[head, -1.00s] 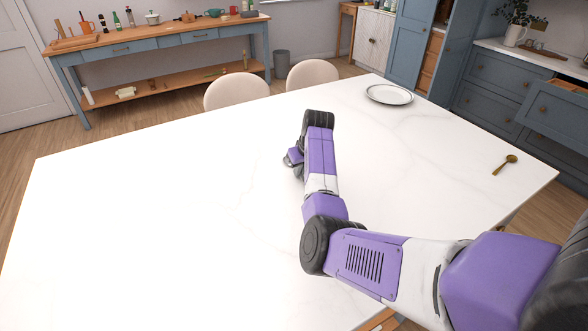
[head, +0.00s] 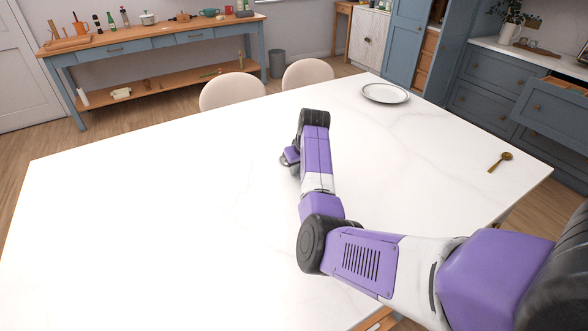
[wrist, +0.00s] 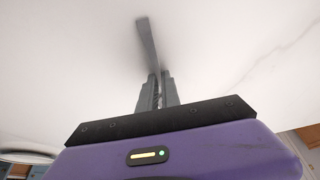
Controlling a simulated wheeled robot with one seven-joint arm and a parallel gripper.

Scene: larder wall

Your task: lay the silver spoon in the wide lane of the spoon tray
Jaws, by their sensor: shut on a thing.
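In the wrist view my gripper (wrist: 157,90) is shut on a slim grey, metallic piece, the silver spoon (wrist: 147,42), which sticks out beyond the fingertips. Its far end is blurred, and I cannot tell bowl from handle. White tabletop lies behind it; I cannot tell whether it touches. In the head view my forearm hides most of the gripper, and I cannot make out the spoon there. I cannot identify the spoon tray in either view.
The white table (head: 130,220) is clear across its left and middle. A rimmed plate (head: 386,93) is at the far edge and a gold-coloured spoon (head: 499,162) at the right. Two chairs (head: 232,92) stand behind. A drawer (head: 552,110) is open at the right.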

